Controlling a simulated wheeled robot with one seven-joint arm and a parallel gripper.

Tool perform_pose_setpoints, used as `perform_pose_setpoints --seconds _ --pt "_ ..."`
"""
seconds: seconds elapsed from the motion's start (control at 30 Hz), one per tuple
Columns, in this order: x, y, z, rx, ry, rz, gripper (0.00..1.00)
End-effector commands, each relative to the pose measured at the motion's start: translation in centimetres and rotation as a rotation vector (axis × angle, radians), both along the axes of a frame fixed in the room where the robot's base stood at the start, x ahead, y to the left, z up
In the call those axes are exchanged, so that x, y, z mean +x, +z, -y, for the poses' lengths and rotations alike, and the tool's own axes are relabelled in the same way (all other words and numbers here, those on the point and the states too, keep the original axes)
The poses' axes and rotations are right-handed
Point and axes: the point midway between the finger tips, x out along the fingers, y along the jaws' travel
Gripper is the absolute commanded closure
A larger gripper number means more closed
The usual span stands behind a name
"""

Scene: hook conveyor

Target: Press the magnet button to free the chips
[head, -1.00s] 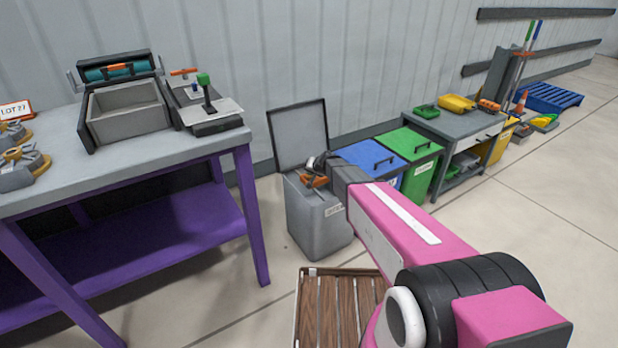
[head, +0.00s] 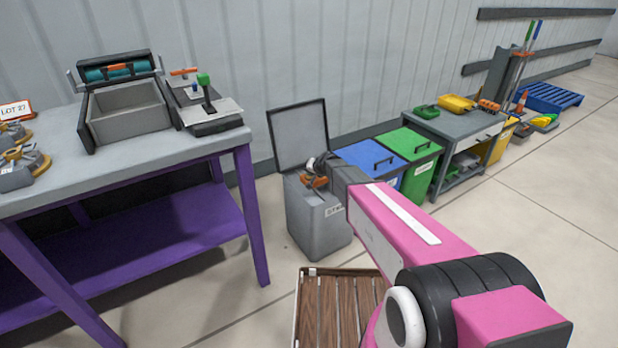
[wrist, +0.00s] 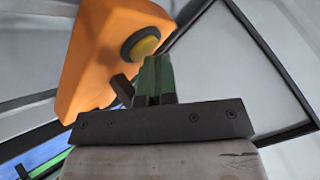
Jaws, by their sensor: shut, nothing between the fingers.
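An orange block (wrist: 108,55) with a round yellow button (wrist: 146,46) in a dark ring fills the upper left of the wrist view. I take it for the magnet's housing. In the head view an orange part (head: 315,182) shows above the open grey bin (head: 316,228), beside the end of my arm. My gripper (wrist: 153,72) is shut and empty, its fingertips close beneath the button. I cannot tell whether they touch it. No chips can be made out clearly; the bin's inside is mostly hidden.
The bin's raised lid (head: 299,135) stands behind it. Blue (head: 365,160) and green (head: 412,150) lidded bins stand to the right. A purple-legged bench (head: 185,155) with a grey tray (head: 127,112) is at the left. A slatted wooden platform (head: 320,310) lies in front.

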Motion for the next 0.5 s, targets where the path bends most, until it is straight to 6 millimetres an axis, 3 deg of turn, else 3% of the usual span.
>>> perform_pose_setpoints --seconds 0.5 --pt "-0.04 0.85 0.01 0.0 0.0 0.0 1.0"
